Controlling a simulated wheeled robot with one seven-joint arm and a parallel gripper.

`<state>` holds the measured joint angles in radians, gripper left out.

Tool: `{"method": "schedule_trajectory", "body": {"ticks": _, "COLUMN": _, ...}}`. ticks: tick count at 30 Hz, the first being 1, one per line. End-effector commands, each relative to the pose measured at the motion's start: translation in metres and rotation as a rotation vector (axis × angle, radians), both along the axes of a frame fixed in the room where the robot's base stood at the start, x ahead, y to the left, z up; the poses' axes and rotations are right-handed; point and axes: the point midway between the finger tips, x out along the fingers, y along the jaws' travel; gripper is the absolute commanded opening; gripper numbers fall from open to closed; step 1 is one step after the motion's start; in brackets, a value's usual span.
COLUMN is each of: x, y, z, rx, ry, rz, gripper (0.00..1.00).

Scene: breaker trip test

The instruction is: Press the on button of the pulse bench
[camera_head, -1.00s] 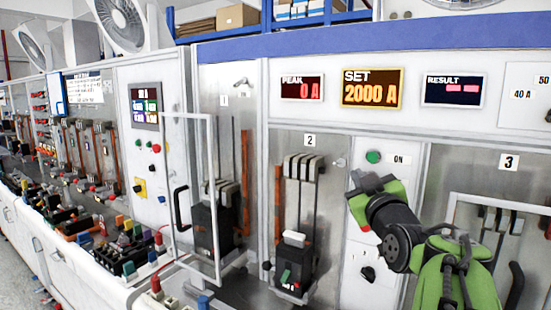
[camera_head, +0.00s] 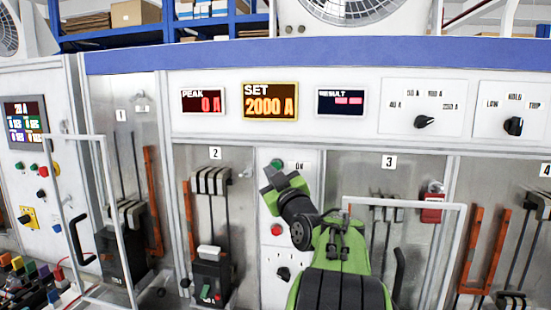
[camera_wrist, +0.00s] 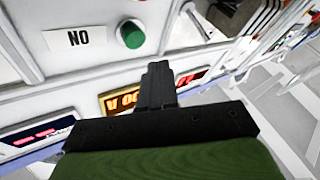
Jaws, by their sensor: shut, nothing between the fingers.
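The green on button (camera_head: 277,163) sits on the white panel of the pulse bench, beside the ON label (camera_head: 300,166). In the wrist view the green button (camera_wrist: 131,33) is unobstructed, and its label (camera_wrist: 72,38) appears upside down. My gripper (camera_head: 268,180) is just below the button in the head view, partly overlapping its lower edge. In the wrist view my gripper (camera_wrist: 158,68) has its dark fingers together, with nothing held. A gap shows in the picture between the fingertips and the button; I see no contact.
A red button (camera_head: 277,229) and a black knob (camera_head: 283,274) are lower on the same panel. The bay 2 breaker (camera_head: 211,270) stands left. The SET display (camera_head: 270,102) reads 2000 A.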

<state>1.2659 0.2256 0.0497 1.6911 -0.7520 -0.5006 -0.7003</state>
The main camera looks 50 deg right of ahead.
Motion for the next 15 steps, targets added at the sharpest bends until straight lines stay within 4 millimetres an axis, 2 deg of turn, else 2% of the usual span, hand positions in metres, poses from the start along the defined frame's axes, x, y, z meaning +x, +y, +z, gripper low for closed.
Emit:
{"method": "schedule_trajectory", "body": {"ticks": 6, "x": 0.008, "y": -0.019, "z": 0.0, "rx": 0.0, "ry": 0.0, "rz": 0.0, "gripper": 0.0}}
{"method": "schedule_trajectory", "body": {"ticks": 15, "x": 0.009, "y": -0.021, "z": -0.001, "rx": -0.001, "ry": 0.001, "rz": 0.0, "gripper": 0.0}}
